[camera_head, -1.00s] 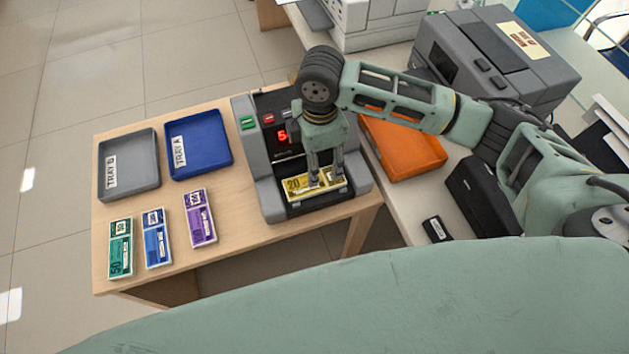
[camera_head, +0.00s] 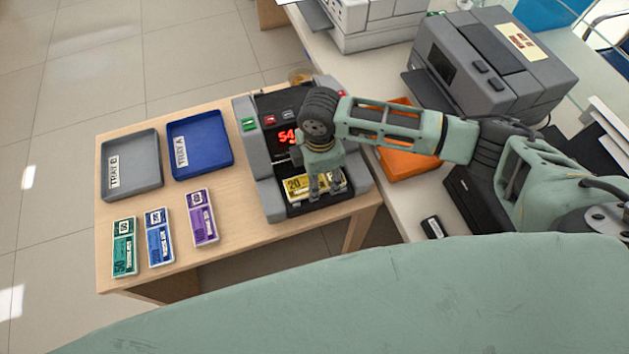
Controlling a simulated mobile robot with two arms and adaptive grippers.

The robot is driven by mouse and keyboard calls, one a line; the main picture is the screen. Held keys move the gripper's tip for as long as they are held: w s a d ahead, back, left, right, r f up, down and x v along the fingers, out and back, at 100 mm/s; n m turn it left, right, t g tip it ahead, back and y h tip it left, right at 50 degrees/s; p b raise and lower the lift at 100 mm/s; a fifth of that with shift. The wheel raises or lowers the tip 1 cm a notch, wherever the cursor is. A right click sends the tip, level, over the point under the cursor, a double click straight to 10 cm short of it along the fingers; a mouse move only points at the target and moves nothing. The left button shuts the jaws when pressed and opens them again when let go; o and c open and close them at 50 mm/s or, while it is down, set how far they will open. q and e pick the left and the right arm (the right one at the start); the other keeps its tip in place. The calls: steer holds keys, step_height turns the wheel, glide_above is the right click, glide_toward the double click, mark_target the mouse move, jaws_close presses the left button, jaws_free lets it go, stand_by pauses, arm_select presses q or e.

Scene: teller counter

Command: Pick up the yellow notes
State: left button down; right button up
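The yellow notes (camera_head: 296,187) are a banded stack lying in the front slot of the grey counting machine (camera_head: 267,190). My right gripper (camera_head: 327,188) points down over the right part of the notes. Its two fingers are apart, with their tips at the notes; whether they touch them I cannot tell. The gripper hides part of the stack and part of the machine's red display (camera_head: 286,136). My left gripper is not in view.
Green (camera_head: 124,247), blue (camera_head: 159,238) and purple (camera_head: 203,217) note stacks lie on the wooden table (camera_head: 170,282). Behind them are a grey tray (camera_head: 140,180) and a blue tray (camera_head: 212,160). An orange tray (camera_head: 405,168) and a dark grey machine (camera_head: 490,70) stand right.

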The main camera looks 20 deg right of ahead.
steer(key=c, duration=0.7)
steer(key=shift+o, duration=0.2)
steer(key=shift+r, duration=0.1)
